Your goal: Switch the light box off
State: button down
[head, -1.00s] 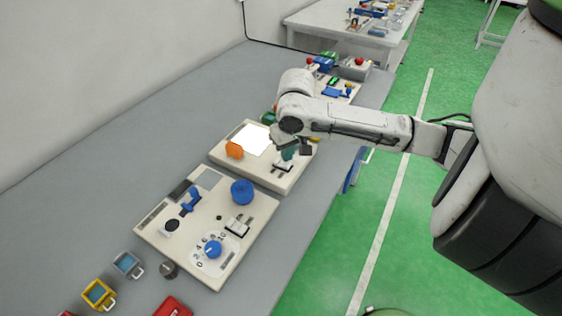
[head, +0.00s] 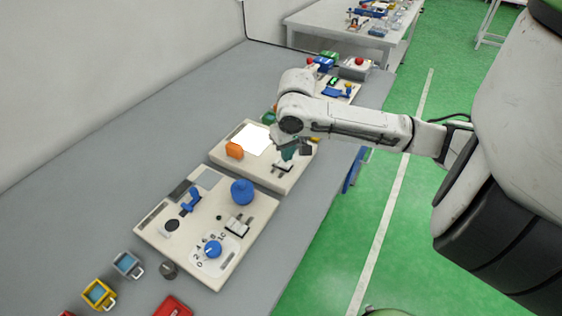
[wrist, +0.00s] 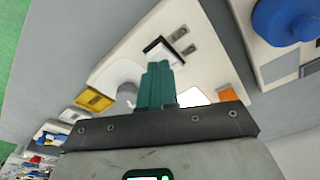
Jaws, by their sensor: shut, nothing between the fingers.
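The light box (head: 222,160) is a cream panel on the grey bench, with a bright white lit square (head: 252,138) and an orange block (head: 234,150) at its left. A small switch with a pale lever (head: 283,167) sits near its front edge. My gripper (head: 288,154) is over this panel, close to the switch, with its teal fingers together and empty. In the wrist view, the fingers (wrist: 159,66) are just below the black-framed switch (wrist: 157,46). I cannot tell whether they touch it. The lit square shows partly behind the gripper (wrist: 194,97).
A nearer cream panel (head: 150,226) carries a large blue knob (head: 242,192), a blue dial (head: 212,249) and a switch. Mugs (head: 98,294) stand at the near left. Another panel (head: 350,98) lies beyond my arm. Bare bench is on the left.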

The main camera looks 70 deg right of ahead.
aim_at(287, 164)
jog(key=shift+f+b, duration=0.6)
jog(key=shift+f, duration=0.25)
dwell(0.5)
jog(key=shift+r, duration=0.1)
notch_tip(287, 164, up, 7)
jog(key=p, duration=0.6)
jog(key=shift+p, duration=0.3)
dwell(0.6)
